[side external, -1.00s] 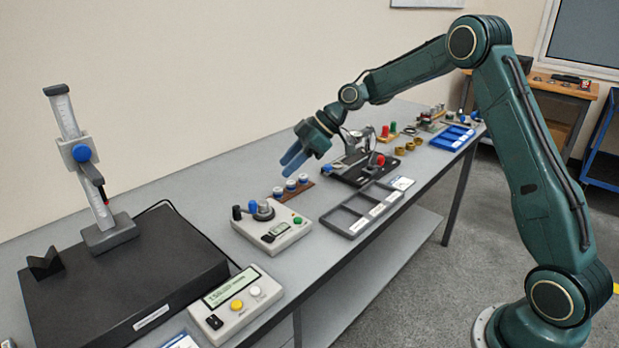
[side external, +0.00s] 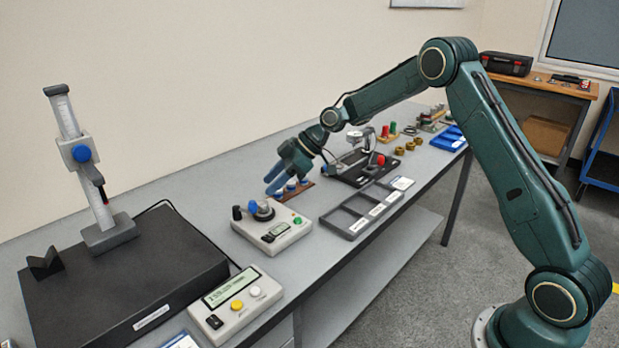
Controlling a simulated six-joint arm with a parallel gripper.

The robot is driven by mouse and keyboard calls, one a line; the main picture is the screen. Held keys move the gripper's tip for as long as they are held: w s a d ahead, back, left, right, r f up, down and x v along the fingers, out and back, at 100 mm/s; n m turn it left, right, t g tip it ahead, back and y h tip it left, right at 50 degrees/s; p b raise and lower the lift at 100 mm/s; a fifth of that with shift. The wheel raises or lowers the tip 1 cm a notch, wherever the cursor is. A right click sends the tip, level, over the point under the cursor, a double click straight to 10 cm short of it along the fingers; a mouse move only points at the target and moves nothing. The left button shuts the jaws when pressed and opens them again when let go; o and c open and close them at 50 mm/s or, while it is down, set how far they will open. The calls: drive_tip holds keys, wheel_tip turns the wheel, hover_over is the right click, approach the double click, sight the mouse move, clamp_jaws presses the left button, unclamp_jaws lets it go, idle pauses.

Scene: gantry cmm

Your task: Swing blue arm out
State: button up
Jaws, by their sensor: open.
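A beige control box (side external: 285,237) stands on the bench left of centre, with a blue knobbed part (side external: 253,207) beside a grey round post on its top. This blue part looks like the blue arm, though it is too small to make out its pivot. My gripper (side external: 276,189) has blue fingers and is open. It hangs just behind and above the box, to the right of the blue part and apart from it. Its fingers partly cover a brown strip (side external: 298,192) with blue-topped pieces.
A black plate with a height gauge (side external: 98,200) and a display unit (side external: 232,303) stand to the left. A grey compartment tray (side external: 362,210) lies right of the box, with a black fixture (side external: 352,172) behind it.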

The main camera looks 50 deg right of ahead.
sight(252, 202)
drive_tip(key=x, duration=0.8)
drive_tip(key=shift+a+f, duration=0.1)
drive_tip(key=shift+f, duration=0.05)
clamp_jaws()
